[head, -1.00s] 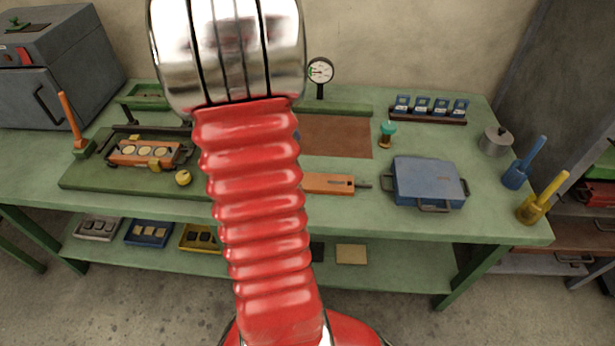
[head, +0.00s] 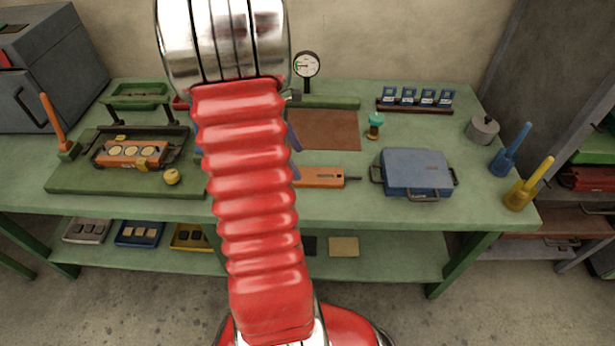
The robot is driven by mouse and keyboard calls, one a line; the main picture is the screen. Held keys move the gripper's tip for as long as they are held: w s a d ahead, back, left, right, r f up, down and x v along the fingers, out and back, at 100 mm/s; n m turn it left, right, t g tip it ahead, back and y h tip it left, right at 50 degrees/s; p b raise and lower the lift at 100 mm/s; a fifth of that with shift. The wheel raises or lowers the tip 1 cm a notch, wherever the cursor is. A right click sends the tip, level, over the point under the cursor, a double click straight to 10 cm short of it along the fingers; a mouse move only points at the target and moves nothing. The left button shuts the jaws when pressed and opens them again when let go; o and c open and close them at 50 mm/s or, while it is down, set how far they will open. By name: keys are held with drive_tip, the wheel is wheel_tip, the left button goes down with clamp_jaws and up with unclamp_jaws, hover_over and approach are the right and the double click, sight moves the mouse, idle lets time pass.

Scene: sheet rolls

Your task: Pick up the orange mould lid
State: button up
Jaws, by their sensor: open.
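The orange mould lid (head: 320,177) lies flat near the front edge of the green bench, right of my arm, with a dark handle pointing right. Its left end is hidden behind my arm. My gripper (head: 294,150) is mostly hidden behind my red arm. Only blue-purple bits of it show at the arm's right side, close to the lid's left end in the picture. It is open, and I cannot see anything in it.
A blue case-like box (head: 416,172) lies right of the lid. Behind are a brown mat (head: 325,130), a dial gauge (head: 307,66) and a small green-topped object (head: 375,125). Blue (head: 510,150) and yellow (head: 527,185) handled tools stand at the right. A yellow knob (head: 172,177) sits by the mould.

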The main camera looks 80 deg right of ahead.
sight(307, 175)
drive_tip(key=shift+x, duration=0.95)
drive_tip(key=shift+x, duration=2.6)
drive_tip(key=shift+d+r, duration=0.1)
drive_tip(key=shift+d, duration=0.1)
drive_tip(key=shift+c, duration=0.5)
drive_tip(key=c, duration=1.7)
